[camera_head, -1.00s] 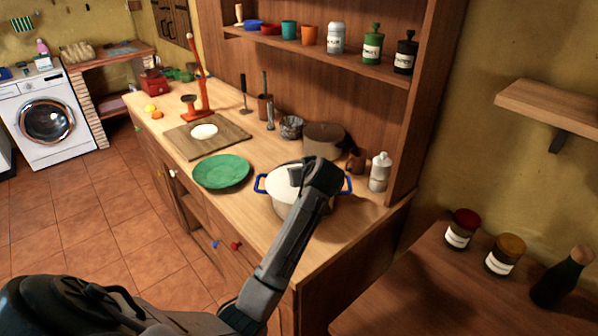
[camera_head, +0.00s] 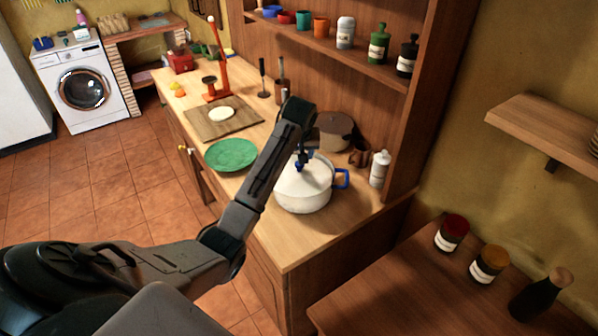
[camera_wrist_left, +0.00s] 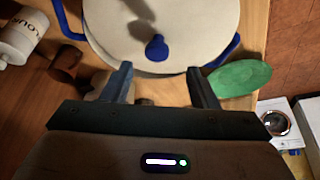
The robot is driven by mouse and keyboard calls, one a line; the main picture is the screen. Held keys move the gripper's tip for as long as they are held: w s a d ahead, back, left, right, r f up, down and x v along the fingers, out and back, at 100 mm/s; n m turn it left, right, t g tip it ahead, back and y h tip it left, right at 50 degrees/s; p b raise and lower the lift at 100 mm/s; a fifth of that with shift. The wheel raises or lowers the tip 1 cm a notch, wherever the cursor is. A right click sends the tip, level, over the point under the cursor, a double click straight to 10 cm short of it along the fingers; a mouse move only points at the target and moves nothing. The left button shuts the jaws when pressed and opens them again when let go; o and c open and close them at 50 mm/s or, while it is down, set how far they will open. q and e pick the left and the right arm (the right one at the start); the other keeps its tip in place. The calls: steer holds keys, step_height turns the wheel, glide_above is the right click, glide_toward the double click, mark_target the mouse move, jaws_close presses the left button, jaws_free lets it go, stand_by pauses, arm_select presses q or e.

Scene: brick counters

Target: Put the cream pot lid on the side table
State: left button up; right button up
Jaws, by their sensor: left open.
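The cream pot lid (camera_head: 306,177) with its blue knob sits on the white pot (camera_head: 303,203), which has blue handles, on the wooden counter. My left gripper (camera_head: 300,157) is just above the lid, close to the knob, partly hidden by my own arm. In the left wrist view my left gripper (camera_wrist_left: 161,82) is open and empty. The blue knob (camera_wrist_left: 157,47) shows beyond the fingertips, between them in line; I cannot tell the exact gap. A brown table (camera_head: 400,290), which looks like the side table, is at the lower right. My right gripper is not in view.
A green plate (camera_head: 231,155) lies left of the pot. A white canister (camera_head: 379,169) and a brown pot (camera_head: 334,131) stand behind it. A red-lidded jar (camera_head: 452,233), an amber-lidded jar (camera_head: 488,264) and a dark bottle (camera_head: 541,293) stand on the brown table; its left part is clear.

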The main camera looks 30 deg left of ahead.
mark_target(299, 170)
arm_select(q)
steer(key=f+p, duration=0.1)
steer(key=f, duration=0.1)
steer(key=w+f+p, duration=0.1)
steer(key=f, duration=0.1)
steer(key=shift+p, duration=0.3)
steer(key=shift+a+f, duration=0.15)
steer(key=shift+f, duration=0.3)
steer(key=shift+w, duration=0.1)
steer(key=shift+c, duration=0.4)
steer(key=c, duration=0.7)
jaws_close()
